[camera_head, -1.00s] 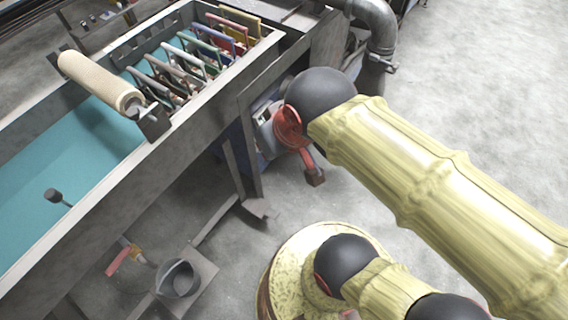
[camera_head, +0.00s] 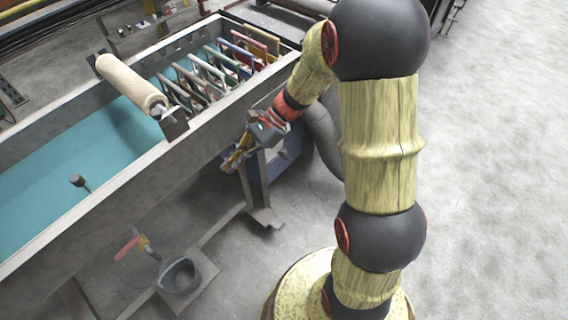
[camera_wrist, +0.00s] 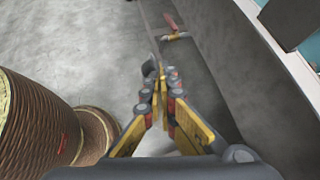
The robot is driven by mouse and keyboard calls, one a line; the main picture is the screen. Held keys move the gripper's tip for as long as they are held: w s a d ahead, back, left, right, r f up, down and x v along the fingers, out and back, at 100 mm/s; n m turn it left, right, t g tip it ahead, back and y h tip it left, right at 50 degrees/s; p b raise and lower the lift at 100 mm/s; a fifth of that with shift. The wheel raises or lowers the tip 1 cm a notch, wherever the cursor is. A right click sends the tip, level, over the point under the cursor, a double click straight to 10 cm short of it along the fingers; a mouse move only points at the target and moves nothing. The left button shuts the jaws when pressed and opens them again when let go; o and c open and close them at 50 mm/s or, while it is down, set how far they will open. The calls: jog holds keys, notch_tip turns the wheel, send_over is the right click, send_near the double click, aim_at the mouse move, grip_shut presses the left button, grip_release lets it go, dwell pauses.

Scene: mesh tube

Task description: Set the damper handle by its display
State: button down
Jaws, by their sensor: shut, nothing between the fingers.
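My gripper (camera_head: 234,160) is beside the long trough's near side wall, pointing down and left. In the wrist view its yellow and grey fingers (camera_wrist: 161,77) meet at the tips, with nothing between them. A red lever on a yellow fitting (camera_head: 131,247) sits low under the trough, well apart from the gripper. It also shows in the wrist view (camera_wrist: 174,30), beyond the fingertips. I cannot tell whether this lever is the damper handle. No readable display shows in either view.
The trough (camera_head: 122,180) holds teal liquid, with a roller (camera_head: 130,84) across it and several coloured frames (camera_head: 205,76) at the far end. A dark pot (camera_head: 181,277) stands on the floor near the red lever. Trough legs (camera_head: 250,190) stand close below my gripper. Floor at right is clear.

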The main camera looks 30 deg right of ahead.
jog(key=w+d+f+m+t+y+p, duration=0.1)
jog(key=w+d+f+m+t, duration=0.25)
jog(key=f+m, duration=0.35)
jog(key=w+d+f+m+t+y+p, duration=0.1)
jog(key=w+d+f+m+t, duration=0.3)
jog(key=f, duration=0.4)
jog(key=w+d+f+m+t+y, duration=0.15)
jog(key=w+f+m, duration=0.25)
jog(key=f+m, duration=0.4)
jog(key=s+d+f+m+t+h+p, duration=0.3)
jog(key=d+f+m+t+h, duration=0.5)
jog(key=d+f+m+h, duration=0.85)
jog(key=w+d+f+m+y+b, duration=0.1)
jog(key=w+f+m+y+b, duration=0.2)
jog(key=w, duration=0.7)
jog(key=shift+w+d+f+t+y+b, duration=0.25)
jog(key=shift+f+y+b, duration=0.35)
jog(key=shift+b, duration=0.65)
jog(key=shift+d+r, duration=0.1)
jog(key=shift+d, duration=0.05)
